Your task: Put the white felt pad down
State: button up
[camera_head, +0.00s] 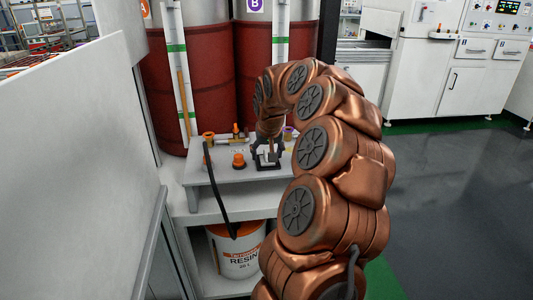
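My gripper (267,161) points down over the grey bench top (225,172), small and far off in the head view. A small pale patch (264,153) shows between its dark fingers. I cannot tell whether this is the white felt pad or how the fingers stand around it. Nor can I tell whether the gripper touches the bench top. No other piece that I can make out as the felt pad is in view. My copper-coloured arm hides the right part of the bench.
Orange-capped fittings (239,160) and a black hose (215,185) sit left of my gripper. Two dark red tanks (187,80) stand behind. A resin bucket (236,252) is on the shelf below. A white panel (75,170) borders the left. Open floor (450,190) lies right.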

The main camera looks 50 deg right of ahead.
jog(key=shift+r, duration=0.1)
jog(key=shift+r, duration=0.2)
jog(key=v, duration=1.2)
jog(key=a+f+n+y, duration=0.1)
jog(key=a+f+n, duration=0.15)
jog(key=a, duration=0.95)
jog(key=s+a+f+n+g+y, duration=0.1)
jog(key=s+a+f, duration=0.1)
jog(key=s+a, duration=0.3)
jog(key=s+a+f+n+g, duration=0.1)
jog(key=s+a+f+n, duration=0.1)
jog(key=a, duration=0.5)
jog(key=s+a+f+g, duration=0.1)
jog(key=s+a+f, duration=0.2)
jog(key=s, duration=0.3)
jog(key=s+a+f+n+g, duration=0.1)
jog(key=s+a+f, duration=0.2)
jog(key=s, duration=0.4)
jog(key=s+a+f+n+g, duration=0.1)
jog(key=s+a+f+g, duration=0.1)
jog(key=s+a, duration=0.3)
jog(key=shift+s+f+y+p, duration=0.4)
jog(key=shift+s+f+p, duration=0.1)
jog(key=shift+s, duration=0.15)
